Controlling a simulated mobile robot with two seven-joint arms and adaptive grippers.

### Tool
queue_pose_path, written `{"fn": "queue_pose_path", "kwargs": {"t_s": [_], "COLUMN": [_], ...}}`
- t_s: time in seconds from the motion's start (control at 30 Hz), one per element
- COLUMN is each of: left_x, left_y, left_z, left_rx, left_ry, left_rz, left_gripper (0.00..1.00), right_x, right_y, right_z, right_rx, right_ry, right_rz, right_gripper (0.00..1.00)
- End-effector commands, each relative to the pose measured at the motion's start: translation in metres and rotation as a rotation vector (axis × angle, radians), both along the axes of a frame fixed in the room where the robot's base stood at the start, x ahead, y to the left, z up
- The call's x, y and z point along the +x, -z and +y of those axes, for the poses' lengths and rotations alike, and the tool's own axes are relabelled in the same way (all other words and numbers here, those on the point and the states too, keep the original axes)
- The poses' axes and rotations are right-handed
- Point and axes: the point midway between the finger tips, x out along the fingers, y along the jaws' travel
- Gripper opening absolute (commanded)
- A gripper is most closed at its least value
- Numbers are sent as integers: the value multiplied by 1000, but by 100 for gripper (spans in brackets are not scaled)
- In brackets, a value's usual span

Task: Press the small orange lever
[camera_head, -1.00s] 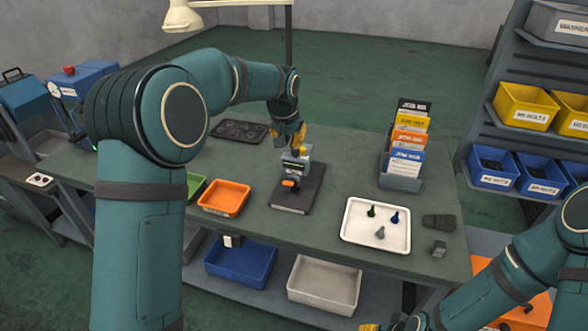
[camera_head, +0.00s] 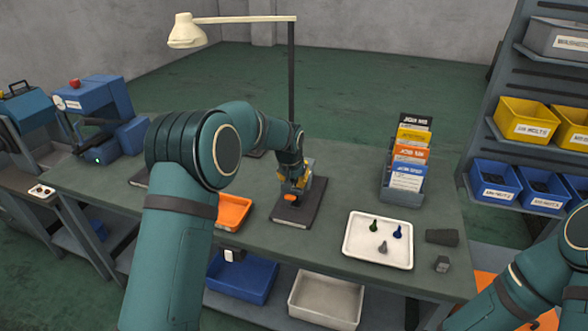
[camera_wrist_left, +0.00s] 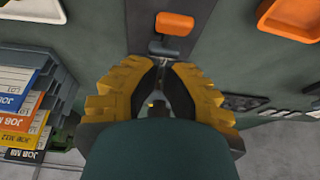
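The small orange lever (camera_head: 291,197) is on the front of a small grey device on a dark base plate (camera_head: 291,214) on the bench. It also shows in the left wrist view (camera_wrist_left: 174,24), above the fingertips. My left gripper (camera_head: 296,184) has yellow fingers and is just behind the lever in the head view, over the device, hiding much of it. In the left wrist view the fingertips (camera_wrist_left: 164,63) are brought together with nothing seen between them. A small gap seems to separate them from the lever; contact cannot be told. My right gripper is out of view.
An orange tray (camera_head: 232,211) is left of the device. A card rack (camera_head: 403,195) and a white tray (camera_head: 364,254) with small pegs are to the right. A lamp post (camera_head: 291,90) stands behind. A blue machine (camera_head: 97,110) is at the far left.

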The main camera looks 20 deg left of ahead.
Motion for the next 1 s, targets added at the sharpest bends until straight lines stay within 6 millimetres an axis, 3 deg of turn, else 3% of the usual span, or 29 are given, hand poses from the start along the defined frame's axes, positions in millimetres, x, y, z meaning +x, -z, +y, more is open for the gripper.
{"fn": "queue_pose_path", "kwargs": {"t_s": [0.3,0.67,1.0], "left_x": [-10,-11,-13], "left_y": [21,21,24], "left_z": [0,0,0], "left_rx": [1,0,-1], "left_ry": [0,0,1], "left_rz": [-2,-3,-53], "left_gripper": [0,0,0], "right_x": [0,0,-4], "right_y": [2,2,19], "right_z": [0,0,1], "right_rx": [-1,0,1], "right_ry": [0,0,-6], "right_rz": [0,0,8], "right_gripper": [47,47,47]}}
